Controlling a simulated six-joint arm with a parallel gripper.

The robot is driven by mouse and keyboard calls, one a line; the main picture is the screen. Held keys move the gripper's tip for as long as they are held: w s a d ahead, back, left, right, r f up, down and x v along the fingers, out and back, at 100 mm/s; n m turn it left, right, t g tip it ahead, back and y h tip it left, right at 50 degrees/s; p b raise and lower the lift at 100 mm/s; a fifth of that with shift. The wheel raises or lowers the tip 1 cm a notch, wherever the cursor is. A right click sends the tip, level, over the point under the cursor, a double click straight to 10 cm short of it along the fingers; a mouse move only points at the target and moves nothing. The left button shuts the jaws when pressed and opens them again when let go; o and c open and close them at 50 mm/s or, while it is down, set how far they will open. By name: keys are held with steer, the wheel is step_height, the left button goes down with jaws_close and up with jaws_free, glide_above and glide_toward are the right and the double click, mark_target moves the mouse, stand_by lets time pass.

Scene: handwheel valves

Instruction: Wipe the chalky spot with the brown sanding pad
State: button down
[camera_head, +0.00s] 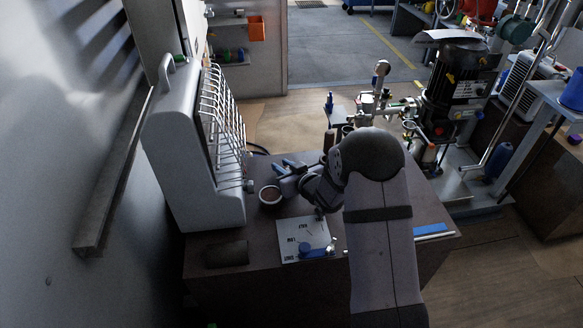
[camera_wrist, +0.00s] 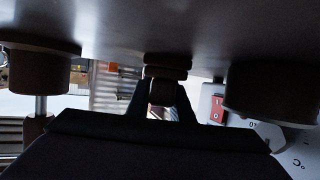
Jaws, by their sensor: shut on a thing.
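My gripper (camera_wrist: 163,106) shows in the wrist view, its two dark fingers closed on a small brown block, which I take for the sanding pad (camera_wrist: 164,92). The pad is close to a dark, smooth surface across the top of that view. I cannot tell whether it touches. In the head view my wrist reaches left over the brown table (camera_head: 400,207), and the pad is not clear there. I cannot make out the chalky spot in either view.
A round cup (camera_head: 270,196) stands beside my wrist, near blue-handled items (camera_head: 287,162). Brown round pieces flank my gripper in the wrist view.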

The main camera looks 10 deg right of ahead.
steer(key=shift+a+f, duration=0.1)
steer(key=shift+a, duration=0.4)
steer(key=shift+d+p, duration=0.9)
steer(key=shift+d, duration=2.7)
steer(key=shift+d+r+p, duration=0.15)
steer(key=shift+r+p, duration=0.6)
steer(key=shift+r, duration=0.5)
step_height(320, 180, up, 6)
steer(key=p, duration=0.5)
steer(key=shift+f, duration=0.1)
